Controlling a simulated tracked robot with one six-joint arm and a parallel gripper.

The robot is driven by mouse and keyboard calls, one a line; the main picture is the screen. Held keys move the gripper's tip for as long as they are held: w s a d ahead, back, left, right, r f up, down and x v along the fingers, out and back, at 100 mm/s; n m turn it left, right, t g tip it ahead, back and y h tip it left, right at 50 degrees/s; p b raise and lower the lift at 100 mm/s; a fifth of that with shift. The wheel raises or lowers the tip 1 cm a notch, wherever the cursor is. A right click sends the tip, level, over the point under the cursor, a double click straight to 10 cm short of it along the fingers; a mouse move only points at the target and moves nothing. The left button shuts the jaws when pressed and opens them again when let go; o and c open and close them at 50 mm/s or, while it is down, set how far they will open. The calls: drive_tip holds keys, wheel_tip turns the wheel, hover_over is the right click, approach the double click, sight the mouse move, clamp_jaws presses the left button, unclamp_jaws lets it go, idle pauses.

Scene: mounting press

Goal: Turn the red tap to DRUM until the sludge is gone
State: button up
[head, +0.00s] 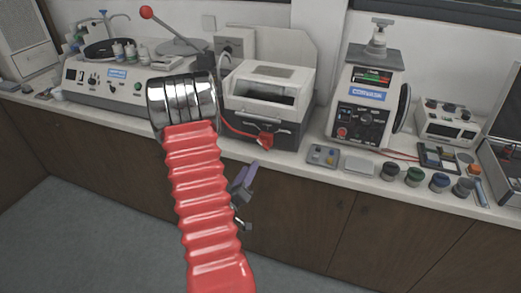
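A small red part (265,139), which may be the red tap, sits low on the front of a white and dark grey box machine (268,95) with a slotted top. A red line runs to it along the machine's left front. I cannot read a DRUM mark and see no sludge. My gripper (246,180) shows in part beside my red ribbed arm, below and left of the red part and apart from it, in front of the counter edge. Its grey and purplish fingers are small and partly hidden, so their opening is unclear.
The counter (350,176) runs across the view. A polishing machine (118,88) and a red-knobbed lever (146,12) are at left. A mounting press (365,105) stands at right, with a small tray (322,155) and several dark jars (414,177) before it. Floor is clear at lower left.

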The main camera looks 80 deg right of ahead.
sight(263, 146)
drive_tip(key=d, duration=0.4)
drive_tip(key=s+d, duration=0.1)
drive_tip(key=d, duration=0.8)
drive_tip(key=shift+s, duration=0.15)
drive_tip(key=shift+c, duration=0.5)
clamp_jaws()
drive_tip(key=shift+a+f, duration=0.1)
drive_tip(key=shift+a, duration=0.1)
drive_tip(key=shift+d, duration=0.1)
